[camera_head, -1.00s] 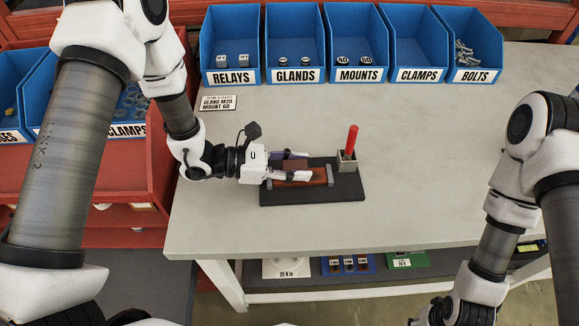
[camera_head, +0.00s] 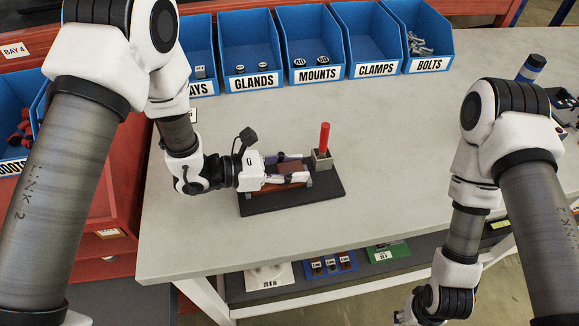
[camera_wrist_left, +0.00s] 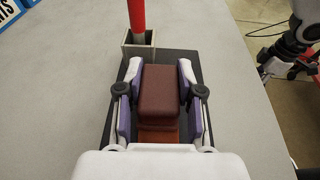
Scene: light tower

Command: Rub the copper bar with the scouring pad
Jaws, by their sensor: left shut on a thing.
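My left gripper (camera_head: 292,168) is shut on the scouring pad (camera_wrist_left: 161,88), a dark red-brown block between its two fingers in the left wrist view. In the head view the fingers and the gripper body hide most of the pad. The copper bar (camera_head: 281,188) is orange-brown and lies low on a black board (camera_head: 262,207). The pad is over the bar, and the bar's near part (camera_wrist_left: 158,136) shows below it in the left wrist view. I cannot tell whether they touch. My right gripper (camera_head: 406,318) is low at the bottom edge, too small to read.
A grey holder (camera_head: 321,161) with an upright red handle (camera_head: 324,138) stands on the board, close to my left fingertips. Blue bins (camera_head: 317,73) line the table's back. The grey table (camera_head: 400,140) is clear right of the board. A blue-banded cylinder (camera_head: 531,68) stands far right.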

